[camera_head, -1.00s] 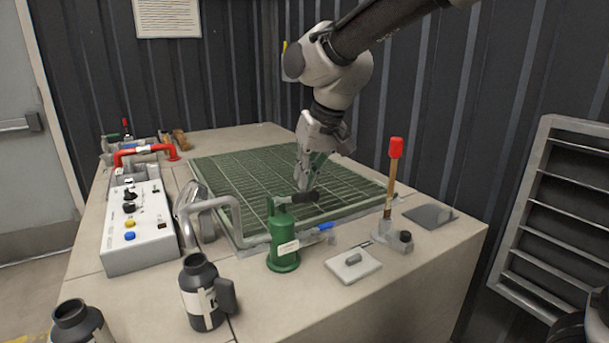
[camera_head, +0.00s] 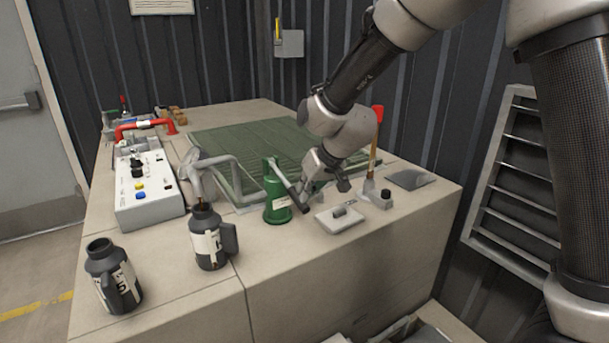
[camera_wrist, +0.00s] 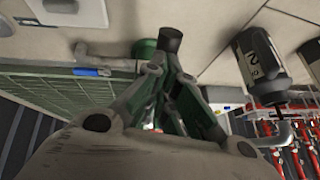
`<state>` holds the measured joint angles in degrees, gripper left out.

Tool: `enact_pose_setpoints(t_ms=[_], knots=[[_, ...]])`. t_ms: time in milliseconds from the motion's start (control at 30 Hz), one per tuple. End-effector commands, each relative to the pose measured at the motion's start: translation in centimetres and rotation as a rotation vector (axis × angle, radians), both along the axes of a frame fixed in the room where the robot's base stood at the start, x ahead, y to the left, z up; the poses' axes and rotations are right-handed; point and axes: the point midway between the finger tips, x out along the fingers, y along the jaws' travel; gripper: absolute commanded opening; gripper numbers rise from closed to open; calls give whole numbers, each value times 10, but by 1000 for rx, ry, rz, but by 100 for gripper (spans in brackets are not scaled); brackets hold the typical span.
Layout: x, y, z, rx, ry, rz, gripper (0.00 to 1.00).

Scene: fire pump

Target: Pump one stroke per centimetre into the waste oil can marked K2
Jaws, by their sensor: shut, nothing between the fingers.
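The green hand pump (camera_head: 277,202) stands near the table's front edge. In the wrist view the lever's black end (camera_wrist: 170,38) shows just beyond my fingertips. My gripper (camera_head: 303,196) is shut and empty beside the lever, seemingly touching it. A dark can (camera_head: 208,240) stands at the pump's grey outlet pipe (camera_head: 222,162), whose end is at its mouth. This can shows in the wrist view (camera_wrist: 262,62) with a "2" on its label. Another dark can (camera_head: 113,278), label apparently ending in "5", stands front left.
A control box (camera_head: 148,205) with knobs and buttons is at left. A green grating (camera_head: 240,140) lies behind the pump.

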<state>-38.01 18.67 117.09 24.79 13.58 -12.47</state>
Motion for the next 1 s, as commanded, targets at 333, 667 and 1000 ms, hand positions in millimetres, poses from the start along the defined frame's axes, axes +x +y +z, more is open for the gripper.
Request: enact_pose_setpoints(t_ms=[333, 667, 1000], knots=[[2, 2, -31, -2, 4, 0, 0], [4, 3, -36, -1, 1, 1, 0], [4, 2, -36, -1, 1, 1, 0]])
